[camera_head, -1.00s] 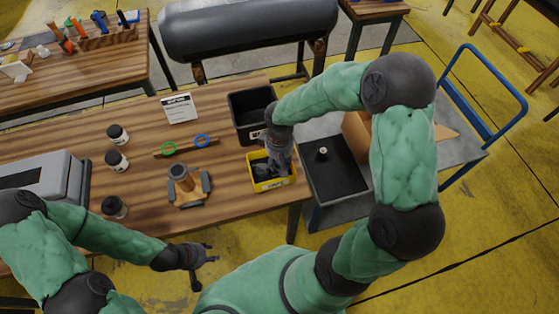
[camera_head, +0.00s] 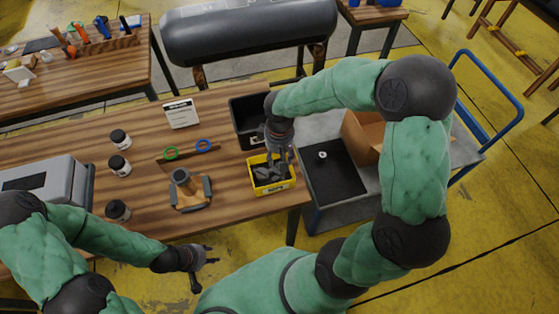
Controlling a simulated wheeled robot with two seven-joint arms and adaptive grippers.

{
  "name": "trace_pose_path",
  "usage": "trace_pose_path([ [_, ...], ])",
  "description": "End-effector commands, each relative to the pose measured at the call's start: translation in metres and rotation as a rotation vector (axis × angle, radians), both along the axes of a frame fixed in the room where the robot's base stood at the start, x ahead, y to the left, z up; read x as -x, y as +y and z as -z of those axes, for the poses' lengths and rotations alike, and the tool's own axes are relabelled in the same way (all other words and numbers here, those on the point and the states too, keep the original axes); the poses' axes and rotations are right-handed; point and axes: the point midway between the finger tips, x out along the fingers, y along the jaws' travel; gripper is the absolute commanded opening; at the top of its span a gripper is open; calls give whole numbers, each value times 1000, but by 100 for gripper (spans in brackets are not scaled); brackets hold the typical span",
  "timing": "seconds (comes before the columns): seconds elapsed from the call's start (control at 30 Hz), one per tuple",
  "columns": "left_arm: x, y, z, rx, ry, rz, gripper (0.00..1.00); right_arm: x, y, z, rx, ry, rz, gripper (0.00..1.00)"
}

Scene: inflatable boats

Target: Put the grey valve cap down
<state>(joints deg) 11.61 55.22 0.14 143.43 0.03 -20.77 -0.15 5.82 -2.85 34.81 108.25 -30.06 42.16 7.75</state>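The yellow bin (camera_head: 279,188) stands at the right end of the wooden table, with dark grey pieces (camera_head: 266,174) inside. I cannot pick out a single grey valve cap among them. My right gripper (camera_head: 279,160) points down just above the bin's back part. Its fingertips are small and dark against the contents, so whether they hold anything is unclear. My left gripper (camera_head: 212,254) is open and empty, in front of the table's near edge.
A black bin (camera_head: 243,125) stands behind the yellow one. A cart with a black tray (camera_head: 335,181), a small white round piece (camera_head: 322,155) and a cardboard box (camera_head: 362,135) is at right. A grey-and-wood fixture (camera_head: 190,196), rings and several jars stand left.

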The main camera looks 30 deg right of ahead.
Motion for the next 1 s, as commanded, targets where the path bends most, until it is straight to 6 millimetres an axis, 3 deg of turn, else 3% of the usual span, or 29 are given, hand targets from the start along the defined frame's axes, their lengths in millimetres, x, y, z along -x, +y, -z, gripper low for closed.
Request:
trace_pose_path([
  [0.1,0,0,-9,0,0,0,40,-1,0,-26,1,-2,-1,51],
  [0.33,0,0,-15,0,0,0,40,0,0,-53,0,0,0,51],
  [1.0,0,0,-16,0,0,0,40,0,0,-59,0,1,0,51],
])
